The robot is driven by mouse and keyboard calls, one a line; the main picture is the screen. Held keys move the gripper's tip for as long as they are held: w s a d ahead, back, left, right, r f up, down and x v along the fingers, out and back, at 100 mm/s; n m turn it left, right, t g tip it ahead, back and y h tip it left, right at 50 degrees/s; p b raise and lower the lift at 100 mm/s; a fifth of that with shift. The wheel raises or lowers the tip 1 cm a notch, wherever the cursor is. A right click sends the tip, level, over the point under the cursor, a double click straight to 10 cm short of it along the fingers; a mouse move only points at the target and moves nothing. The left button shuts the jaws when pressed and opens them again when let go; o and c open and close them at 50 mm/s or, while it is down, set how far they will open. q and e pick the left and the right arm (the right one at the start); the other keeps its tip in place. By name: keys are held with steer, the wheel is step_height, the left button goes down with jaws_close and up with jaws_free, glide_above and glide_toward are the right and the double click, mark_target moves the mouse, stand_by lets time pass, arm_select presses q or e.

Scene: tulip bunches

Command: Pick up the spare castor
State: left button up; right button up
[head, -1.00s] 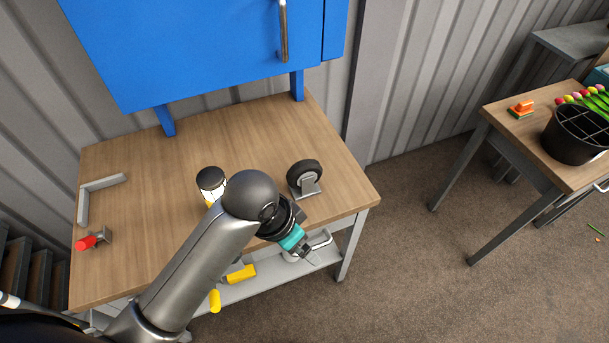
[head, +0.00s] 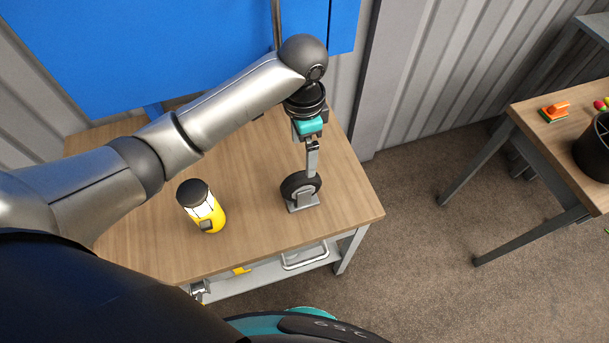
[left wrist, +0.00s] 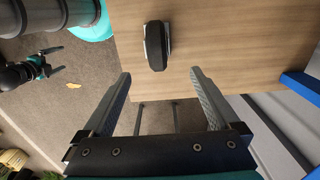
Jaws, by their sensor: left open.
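The spare castor (head: 301,187), a dark wheel with a grey bracket and plate, stands on the wooden bench (head: 250,235) near its right end. My left gripper (head: 312,172) points down over it, and its fingers overlap the wheel's top in the head view. In the left wrist view the castor (left wrist: 156,46) lies beyond the open fingertips (left wrist: 160,73), in line with the gap, with nothing gripped. I cannot tell whether a finger touches it. My right gripper (left wrist: 57,60) shows at the left of the wrist view, its fingers apart and empty.
A yellow lamp-like object with a dark cap (head: 203,207) stands on the bench left of the castor. A blue cabinet (head: 180,50) hangs behind, close to my left arm. A second table (head: 555,135) stands right, with an orange-and-green item (head: 554,111) and a black pot (head: 594,150).

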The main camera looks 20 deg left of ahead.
mark_target(303, 175)
arm_select(q)
steer(key=f, duration=0.4)
steer(key=shift+s+b, duration=0.3)
steer(key=shift+s, duration=0.1)
step_height(303, 175, down, 3)
steer(key=shift+f+b, duration=0.1)
steer(key=shift+b, duration=0.2)
steer(key=shift+w+f, duration=0.1)
steer(key=shift+f, duration=0.75)
steer(key=f, duration=0.1)
steer(key=f+b, duration=0.1)
steer(key=f, duration=0.1)
steer(key=shift+s+a+f, duration=0.2)
steer(key=shift+f, duration=0.65)
arm_select(e)
steer(key=s+f, duration=0.2)
steer(key=shift+s+f, duration=0.2)
steer(key=shift+f, duration=0.15)
arm_select(q)
steer(key=shift+c, duration=1.2)
jaws_close()
arm_select(e)
steer(key=shift+s, duration=0.15)
